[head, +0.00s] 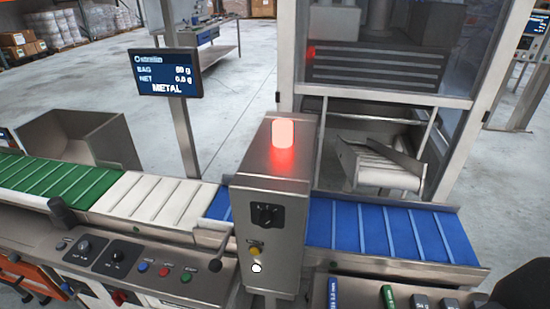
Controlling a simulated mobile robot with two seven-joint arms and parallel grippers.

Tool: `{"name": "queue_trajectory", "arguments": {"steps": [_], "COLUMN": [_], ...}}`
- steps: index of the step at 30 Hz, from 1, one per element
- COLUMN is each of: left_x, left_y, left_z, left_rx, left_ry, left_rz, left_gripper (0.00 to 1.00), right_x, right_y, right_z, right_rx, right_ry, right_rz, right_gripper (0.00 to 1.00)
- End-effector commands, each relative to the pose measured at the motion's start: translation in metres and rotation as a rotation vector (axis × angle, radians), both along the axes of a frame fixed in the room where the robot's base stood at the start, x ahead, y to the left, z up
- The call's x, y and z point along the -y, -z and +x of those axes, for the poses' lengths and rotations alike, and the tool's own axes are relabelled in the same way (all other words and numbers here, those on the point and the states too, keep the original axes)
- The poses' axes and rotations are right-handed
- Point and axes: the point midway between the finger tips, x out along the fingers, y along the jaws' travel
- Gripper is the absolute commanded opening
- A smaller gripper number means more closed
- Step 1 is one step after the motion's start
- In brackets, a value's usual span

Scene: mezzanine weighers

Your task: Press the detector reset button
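The metal detector (270,200) is an upright steel box standing over the conveyor, with a lit red beacon (283,134) on top. Its front carries a black panel with a rotary knob (265,214). Below the knob are a small yellow button (254,249) and a white round spot (256,268); labels there are too small to read, so I cannot tell which is the reset. The display (167,73) reads BAG, NET 0.0 g and METAL. Neither gripper is in view.
Green, white and blue belt sections (385,232) run left and right of the detector. A control panel (125,262) with knobs, coloured buttons and a black-knobbed lever stands front left. A tray of weights (400,297) lies front right. A steel bin (75,138) stands behind the green belt.

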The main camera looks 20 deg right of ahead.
Motion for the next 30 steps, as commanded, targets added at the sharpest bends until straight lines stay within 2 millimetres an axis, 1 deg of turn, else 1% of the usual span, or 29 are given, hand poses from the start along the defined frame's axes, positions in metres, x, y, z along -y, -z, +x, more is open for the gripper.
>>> {"name": "queue_trajectory", "arguments": {"steps": [8,11,15,17,30], "left_x": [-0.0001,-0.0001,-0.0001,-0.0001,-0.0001], "left_y": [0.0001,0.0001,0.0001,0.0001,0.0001], "left_z": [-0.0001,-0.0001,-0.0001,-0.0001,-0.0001], "left_rx": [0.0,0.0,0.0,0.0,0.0], "left_ry": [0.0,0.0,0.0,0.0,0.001], "left_rz": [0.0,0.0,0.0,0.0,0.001], "left_gripper": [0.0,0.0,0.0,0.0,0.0], "right_x": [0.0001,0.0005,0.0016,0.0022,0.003], "right_y": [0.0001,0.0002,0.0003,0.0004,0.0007], "right_z": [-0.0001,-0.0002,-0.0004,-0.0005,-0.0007], "right_rx": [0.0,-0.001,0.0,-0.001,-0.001], "right_ry": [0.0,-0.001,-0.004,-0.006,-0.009], "right_rz": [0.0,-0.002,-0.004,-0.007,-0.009], "right_gripper": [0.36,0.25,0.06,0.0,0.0]}}
